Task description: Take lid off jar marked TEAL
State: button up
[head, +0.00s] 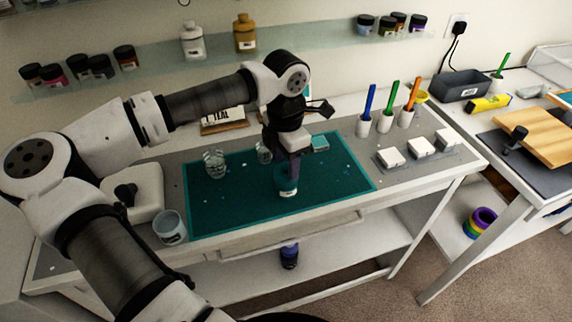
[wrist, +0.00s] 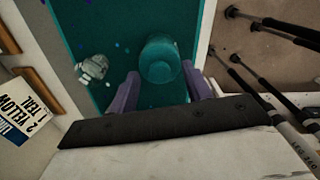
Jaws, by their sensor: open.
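A small teal jar (head: 288,187) with a pale label stands on the teal mat (head: 225,210), near its front edge. The label is too small to read, and I cannot tell whether a separate lid sits on it. In the wrist view the round teal top of this jar (wrist: 160,58) lies just ahead of my fingers. My gripper (head: 289,172) points down over the jar and is open. Its two purple fingers (wrist: 160,88) stand apart, one toward each side of the jar, with nothing clamped between them. The fingers partly hide the jar in the head view.
Clear glasses (head: 214,163) (head: 263,153) stand on the mat behind and left of the jar. A pale cup (head: 170,226) stands at the bench's front left. A card (wrist: 22,113) reading in part YELLOW and TEAL is at the back. Pen holders (head: 384,122) and white blocks (head: 421,147) stand right.

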jog(key=c, duration=1.1)
jog(key=shift+o, duration=0.2)
